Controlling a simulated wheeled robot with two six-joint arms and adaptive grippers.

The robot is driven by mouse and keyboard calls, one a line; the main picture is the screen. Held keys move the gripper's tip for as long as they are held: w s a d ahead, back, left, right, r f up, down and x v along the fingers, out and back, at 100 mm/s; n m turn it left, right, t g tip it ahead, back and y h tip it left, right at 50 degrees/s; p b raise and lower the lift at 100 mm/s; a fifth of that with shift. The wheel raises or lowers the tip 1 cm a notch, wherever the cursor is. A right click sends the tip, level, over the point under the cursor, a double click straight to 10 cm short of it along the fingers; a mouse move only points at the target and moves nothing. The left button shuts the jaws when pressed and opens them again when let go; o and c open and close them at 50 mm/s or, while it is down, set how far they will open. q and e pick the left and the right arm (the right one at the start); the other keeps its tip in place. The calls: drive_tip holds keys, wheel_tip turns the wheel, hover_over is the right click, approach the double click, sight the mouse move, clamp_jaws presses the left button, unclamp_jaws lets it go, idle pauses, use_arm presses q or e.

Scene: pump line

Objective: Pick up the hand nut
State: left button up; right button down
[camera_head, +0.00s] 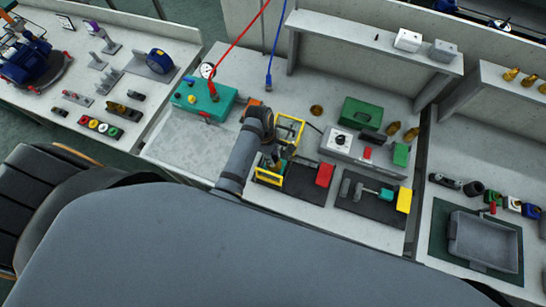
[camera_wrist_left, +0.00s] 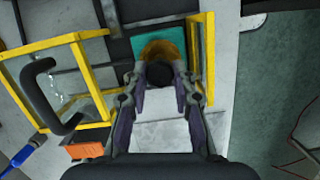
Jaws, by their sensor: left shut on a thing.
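My left gripper (camera_head: 272,158) reaches down by the yellow frame (camera_head: 291,130) on the middle bench. In the left wrist view its fingers (camera_wrist_left: 163,82) are closed around a small dark round piece, which I take to be the hand nut (camera_wrist_left: 159,74). A brass-coloured round part (camera_wrist_left: 163,48) shows just beyond it, over a teal block (camera_wrist_left: 143,47). I cannot tell whether the dark piece and brass part are joined. In the head view the gripper and frame hide the nut. My right gripper is not in view.
The yellow frame also stands close on both sides in the left wrist view (camera_wrist_left: 82,62), with a black handle (camera_wrist_left: 38,75) at left. A teal box (camera_head: 203,100), a grey control box (camera_head: 345,143) and a dark mat (camera_head: 372,205) with tools lie around. The bench's left front is clear.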

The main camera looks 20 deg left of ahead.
use_arm(q)
drive_tip(key=shift+r, duration=1.6)
